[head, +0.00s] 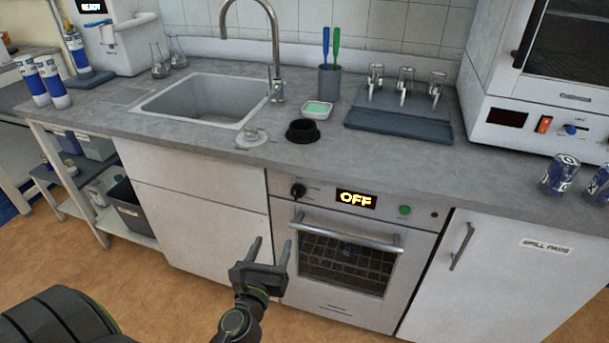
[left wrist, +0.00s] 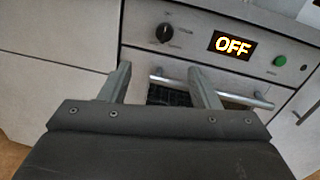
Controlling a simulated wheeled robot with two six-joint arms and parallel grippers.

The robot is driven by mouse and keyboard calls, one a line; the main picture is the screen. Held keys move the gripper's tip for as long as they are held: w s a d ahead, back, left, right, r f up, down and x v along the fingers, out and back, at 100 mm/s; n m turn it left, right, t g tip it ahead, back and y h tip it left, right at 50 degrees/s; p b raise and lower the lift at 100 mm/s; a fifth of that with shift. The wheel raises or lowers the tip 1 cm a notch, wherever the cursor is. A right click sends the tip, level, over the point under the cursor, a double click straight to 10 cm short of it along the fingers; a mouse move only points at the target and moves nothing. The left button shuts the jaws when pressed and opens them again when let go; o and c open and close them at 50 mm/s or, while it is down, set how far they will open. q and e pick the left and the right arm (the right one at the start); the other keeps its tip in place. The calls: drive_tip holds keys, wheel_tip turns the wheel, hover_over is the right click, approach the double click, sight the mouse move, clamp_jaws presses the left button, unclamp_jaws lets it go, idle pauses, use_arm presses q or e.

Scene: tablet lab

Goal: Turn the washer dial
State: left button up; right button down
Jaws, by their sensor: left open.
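The washer (head: 345,262) is a built-in front-loading unit under the counter, with a display (head: 356,199) reading OFF. Its black dial (head: 298,190) sits at the left of its control panel; it also shows in the left wrist view (left wrist: 164,32). A green button (head: 404,210) is to the right of the display. My left gripper (head: 270,243) is open and empty, in front of the washer's left side, below the dial and apart from it. In the left wrist view its two fingers (left wrist: 160,82) point toward the panel, with the dial just beyond them. My right gripper is not in view.
A horizontal handle bar (head: 345,236) crosses the washer door below the panel. A white cabinet (head: 480,285) stands to the right. The counter (head: 220,155) above holds a sink (head: 205,100), a black bowl (head: 302,131) and a green-filled dish (head: 317,110).

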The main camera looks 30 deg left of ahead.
sight(295, 196)
use_arm(q)
drive_tip(key=shift+n, duration=0.3)
drive_tip(key=x, duration=1.7)
drive_tip(key=shift+w+d+f, duration=0.2)
drive_tip(key=shift+w+d, duration=0.05)
drive_tip(key=shift+w, duration=0.25)
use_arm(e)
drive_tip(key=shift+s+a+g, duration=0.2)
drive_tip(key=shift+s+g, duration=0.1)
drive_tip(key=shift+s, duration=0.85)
use_arm(q)
drive_tip(key=shift+c, duration=0.2)
drive_tip(key=c, duration=0.9)
